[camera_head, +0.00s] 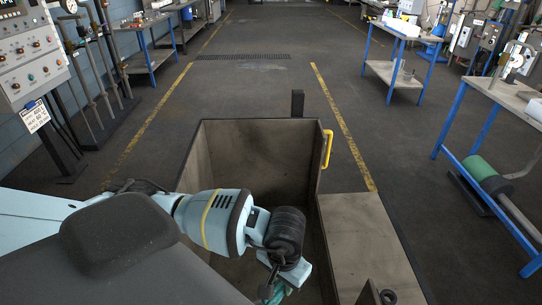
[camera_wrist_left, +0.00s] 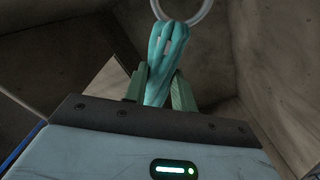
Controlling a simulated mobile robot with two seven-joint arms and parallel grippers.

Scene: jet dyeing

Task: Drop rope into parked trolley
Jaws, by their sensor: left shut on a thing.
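The teal rope (camera_wrist_left: 168,50) is pinched between the two green fingers of my left gripper (camera_wrist_left: 160,92) in the left wrist view. A pale ring (camera_wrist_left: 185,18) shows at the rope's far end. In the head view, only a small teal part of the rope (camera_head: 277,293) shows at the bottom, beside my left gripper (camera_head: 270,290). The trolley (camera_head: 200,160) is an open brown box with a yellow handle (camera_head: 327,149). My left gripper is over or within its opening; the exact height cannot be told. My right gripper is out of view.
A brown flat-topped block (camera_head: 365,235) adjoins the trolley on the right. A control panel (camera_head: 28,55) stands at the left. Blue-legged tables (camera_head: 400,28) stand at the right, one with a green roller (camera_head: 480,170) below. The floor beyond the trolley is clear between yellow lines.

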